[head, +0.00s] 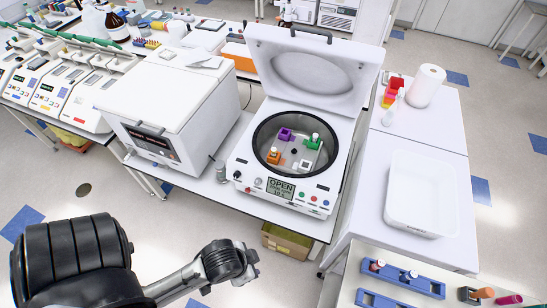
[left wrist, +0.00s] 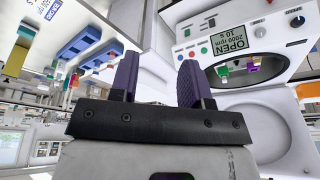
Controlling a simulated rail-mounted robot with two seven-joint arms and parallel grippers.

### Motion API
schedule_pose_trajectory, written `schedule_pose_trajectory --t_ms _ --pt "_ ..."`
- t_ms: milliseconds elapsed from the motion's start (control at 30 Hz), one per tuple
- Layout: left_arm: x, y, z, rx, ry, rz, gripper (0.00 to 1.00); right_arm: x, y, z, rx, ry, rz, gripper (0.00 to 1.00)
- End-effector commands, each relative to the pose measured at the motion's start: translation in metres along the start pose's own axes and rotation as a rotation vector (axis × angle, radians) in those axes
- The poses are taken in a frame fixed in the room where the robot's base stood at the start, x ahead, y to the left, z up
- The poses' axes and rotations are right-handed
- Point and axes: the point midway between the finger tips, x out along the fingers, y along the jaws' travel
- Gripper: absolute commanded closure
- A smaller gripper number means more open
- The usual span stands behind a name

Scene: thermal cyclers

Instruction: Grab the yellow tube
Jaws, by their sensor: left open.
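My left gripper (left wrist: 159,62) shows in the left wrist view with its two purple fingers apart and nothing between them. In the head view my left arm comes in at the bottom left, and its fingers cannot be made out there. I cannot pick out the yellow tube for certain. A yellow upright piece (left wrist: 14,62) stands at the left edge of the left wrist view, away from the fingers; I cannot tell if it is the tube. My right gripper is not in view.
The centrifuge (head: 244,179) stands with its lid (head: 315,70) up and coloured holders inside. A white box machine (head: 165,95) is left of it. At the right are a white tray (head: 421,226), a paper roll (head: 427,86) and a blue rack (head: 400,280).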

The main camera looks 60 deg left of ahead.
Motion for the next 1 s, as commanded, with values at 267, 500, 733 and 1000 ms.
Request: schedule_pose_trajectory --t_ms 267,500,733,1000 --pt "0.000 -0.003 0.001 0.009 -0.001 -0.007 0.57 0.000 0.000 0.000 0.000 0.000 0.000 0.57" --pt "0.000 -0.003 0.001 0.009 -0.001 -0.007 0.54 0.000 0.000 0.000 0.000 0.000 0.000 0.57" --pt "0.000 -0.001 0.000 0.004 0.000 -0.003 0.39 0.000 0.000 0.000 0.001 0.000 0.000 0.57" --pt "0.006 -0.003 -0.018 0.001 0.047 -0.008 0.39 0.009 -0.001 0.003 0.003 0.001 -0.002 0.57"
